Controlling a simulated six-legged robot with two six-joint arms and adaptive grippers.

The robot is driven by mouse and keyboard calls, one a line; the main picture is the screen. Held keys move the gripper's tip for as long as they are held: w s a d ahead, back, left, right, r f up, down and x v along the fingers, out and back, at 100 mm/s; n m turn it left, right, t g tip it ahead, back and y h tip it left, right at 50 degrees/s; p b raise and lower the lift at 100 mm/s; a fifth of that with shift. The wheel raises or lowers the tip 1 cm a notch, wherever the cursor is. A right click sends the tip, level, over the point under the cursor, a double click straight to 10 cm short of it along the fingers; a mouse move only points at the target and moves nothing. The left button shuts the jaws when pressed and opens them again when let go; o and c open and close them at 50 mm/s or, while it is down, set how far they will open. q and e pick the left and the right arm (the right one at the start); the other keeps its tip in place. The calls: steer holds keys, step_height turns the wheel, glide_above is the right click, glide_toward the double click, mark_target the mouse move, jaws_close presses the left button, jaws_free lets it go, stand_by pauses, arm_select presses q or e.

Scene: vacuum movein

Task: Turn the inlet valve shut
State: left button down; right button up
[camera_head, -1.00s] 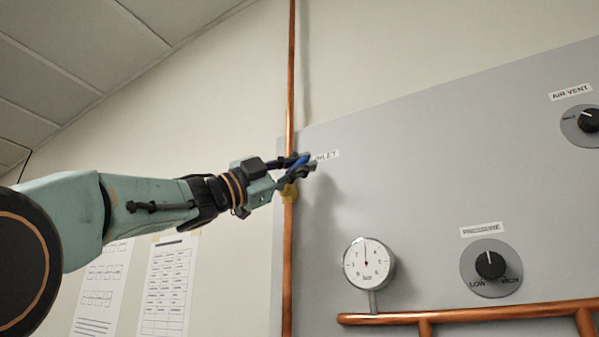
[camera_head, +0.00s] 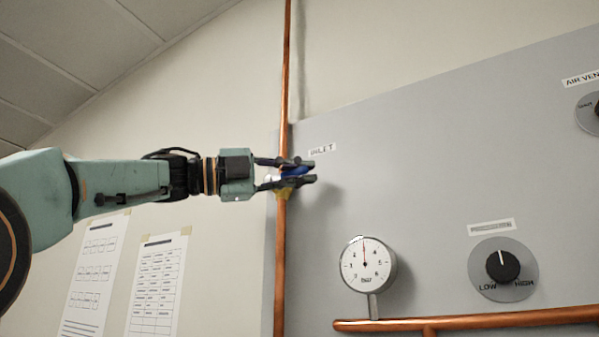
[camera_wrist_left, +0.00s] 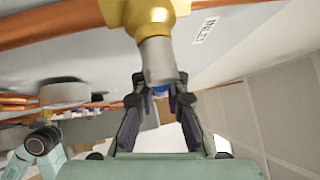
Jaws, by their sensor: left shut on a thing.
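The inlet valve has a yellow body (camera_head: 284,193) on the vertical copper pipe and a blue handle (camera_head: 298,170), just below the INLET label (camera_head: 322,150). My left gripper (camera_head: 309,171) reaches in from the left, with its dark fingers closed around the blue handle. They partly hide the handle and the valve. In the left wrist view, the yellow body (camera_wrist_left: 155,14) and a grey stem (camera_wrist_left: 158,60) stand in front of the fingers (camera_wrist_left: 158,88). Only a little blue of the handle (camera_wrist_left: 160,92) shows between them.
The grey panel (camera_head: 420,170) carries a round pressure gauge (camera_head: 364,263), a pressure knob (camera_head: 502,265) and an air vent knob (camera_head: 596,112) at the right edge. A copper pipe (camera_head: 470,319) runs along the bottom. Paper sheets (camera_head: 155,285) hang on the wall at lower left.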

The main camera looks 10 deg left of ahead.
arm_select(q)
steer(key=shift+d+f+m+g, duration=0.15)
steer(key=shift+f+m+g, duration=0.15)
steer(key=shift+f, duration=0.1)
steer(key=c, duration=1.7)
jaws_free()
steer(key=o, duration=0.3)
steer(key=shift+s+r, duration=0.25)
steer(key=shift+s, duration=0.25)
steer(key=shift+o, duration=0.2)
steer(key=shift+w, duration=0.35)
steer(key=shift+a+f, duration=0.1)
steer(key=shift+a, duration=0.25)
steer(key=s+v, duration=0.1)
steer(key=v, duration=1)
steer(key=shift+s+r, duration=0.15)
steer(key=shift+r, duration=0.05)
steer(key=shift+a, duration=0.1)
